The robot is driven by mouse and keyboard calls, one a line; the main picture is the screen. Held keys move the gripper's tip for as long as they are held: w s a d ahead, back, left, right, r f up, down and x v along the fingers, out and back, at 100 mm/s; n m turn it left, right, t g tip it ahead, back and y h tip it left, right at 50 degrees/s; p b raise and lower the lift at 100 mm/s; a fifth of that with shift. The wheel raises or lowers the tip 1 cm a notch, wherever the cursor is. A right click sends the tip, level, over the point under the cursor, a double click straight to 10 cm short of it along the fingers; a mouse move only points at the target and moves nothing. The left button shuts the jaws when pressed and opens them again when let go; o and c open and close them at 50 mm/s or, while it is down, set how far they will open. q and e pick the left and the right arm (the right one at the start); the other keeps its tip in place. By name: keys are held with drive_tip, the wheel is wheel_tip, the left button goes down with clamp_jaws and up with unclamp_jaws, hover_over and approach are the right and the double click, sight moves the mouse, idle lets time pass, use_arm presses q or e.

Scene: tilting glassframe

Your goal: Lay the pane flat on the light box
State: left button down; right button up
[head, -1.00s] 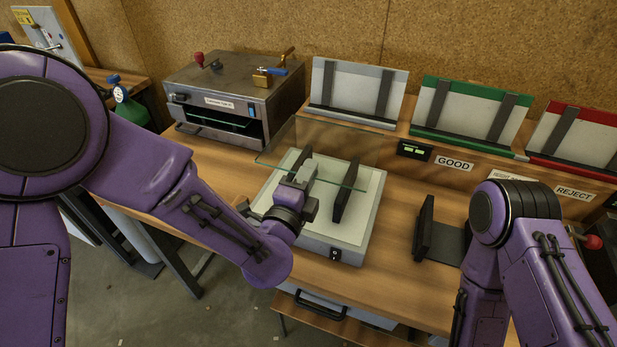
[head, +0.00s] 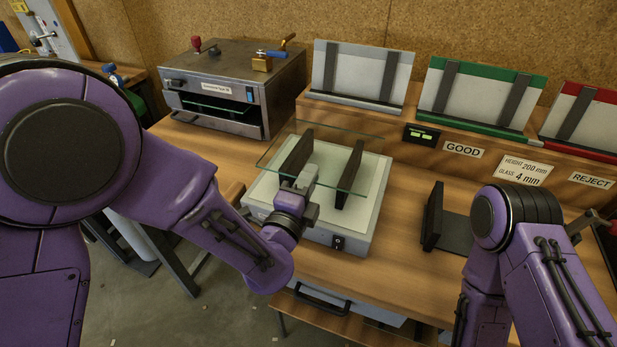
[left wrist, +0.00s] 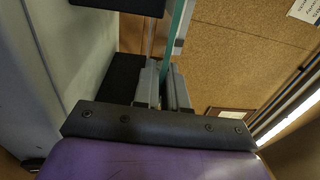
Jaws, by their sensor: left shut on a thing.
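The pane (head: 325,165) is clear glass with green edges. In the head view it is over the light box (head: 340,240), a grey box with a pale top. My left gripper (head: 302,182) is shut on the pane's near edge. Two black upright bars (head: 349,178) stand on the light box beneath the pane; I cannot tell whether the glass touches them. In the left wrist view the pane's green edge (left wrist: 177,35) runs up from between the fingers (left wrist: 163,88). My right arm is at the lower right, its gripper out of frame.
A grey metal machine (head: 235,85) with an open slot stands at the back left. Grey, green and red racks (head: 480,97) line the back shelf. A black bracket (head: 434,215) stands right of the light box. Bare bench (head: 395,265) lies between them.

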use_arm(q)
drive_tip(key=shift+f, duration=0.15)
idle(0.6)
drive_tip(key=c, duration=1.1)
unclamp_jaws()
drive_tip(key=shift+s+f, duration=0.1)
drive_tip(key=shift+b, duration=0.3)
drive_tip(key=b+v, duration=0.1)
drive_tip(key=v, duration=0.6)
drive_tip(key=shift+s+b, duration=0.2)
drive_tip(key=shift+b, duration=0.15)
drive_tip(key=shift+a, duration=0.1)
